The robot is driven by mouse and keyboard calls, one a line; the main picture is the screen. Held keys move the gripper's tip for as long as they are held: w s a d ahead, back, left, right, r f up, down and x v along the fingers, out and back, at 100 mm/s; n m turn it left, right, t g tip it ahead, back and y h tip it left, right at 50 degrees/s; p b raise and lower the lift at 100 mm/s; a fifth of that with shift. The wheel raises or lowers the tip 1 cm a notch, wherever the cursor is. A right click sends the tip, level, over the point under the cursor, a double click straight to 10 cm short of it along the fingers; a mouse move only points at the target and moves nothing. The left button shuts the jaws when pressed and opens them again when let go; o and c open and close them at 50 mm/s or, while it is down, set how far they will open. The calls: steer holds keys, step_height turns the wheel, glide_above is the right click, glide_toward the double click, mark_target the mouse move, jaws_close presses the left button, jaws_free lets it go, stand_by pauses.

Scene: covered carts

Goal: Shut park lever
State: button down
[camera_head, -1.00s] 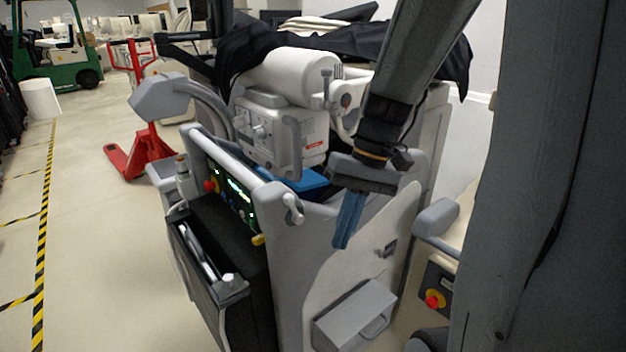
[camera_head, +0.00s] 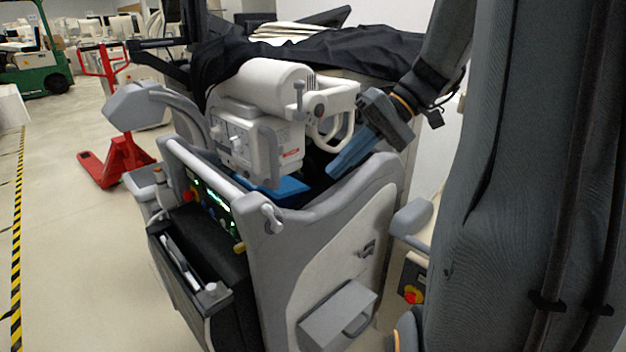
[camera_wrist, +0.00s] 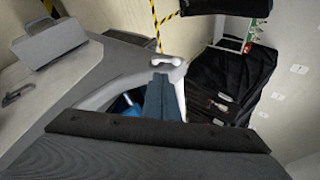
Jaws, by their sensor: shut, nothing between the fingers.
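A small pale lever (camera_head: 271,217) sits at the front corner of the grey cart (camera_head: 335,205), at the end of its push bar. It fits the park lever. In the wrist view the lever (camera_wrist: 170,62) shows just beyond my fingertips, with a gap I cannot judge. My gripper (camera_head: 338,168) is shut and empty, its blue fingers pointing down and left above the cart's open top. In the head view the fingers are up and right of the lever, clearly apart from it. The gripper (camera_wrist: 160,82) also shows in the wrist view.
A white unit (camera_head: 250,130) with a loop handle stands on the cart beside my gripper. A black cloth (camera_head: 330,48) covers the top behind. A black pouch (camera_head: 205,270) hangs on the front. A red pallet jack (camera_head: 115,160) stands at left; the floor between is clear.

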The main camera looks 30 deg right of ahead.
steer(key=p, duration=0.2)
glide_toward(272, 219)
step_height(272, 219, down, 3)
steer(key=shift+w+a+r+p, duration=0.15)
steer(key=shift+w+a+p, duration=0.1)
steer(key=shift+a, duration=0.6)
steer(key=shift+w+a+r+p, duration=0.15)
steer(key=shift+a+p, duration=0.1)
steer(key=shift+a, duration=0.65)
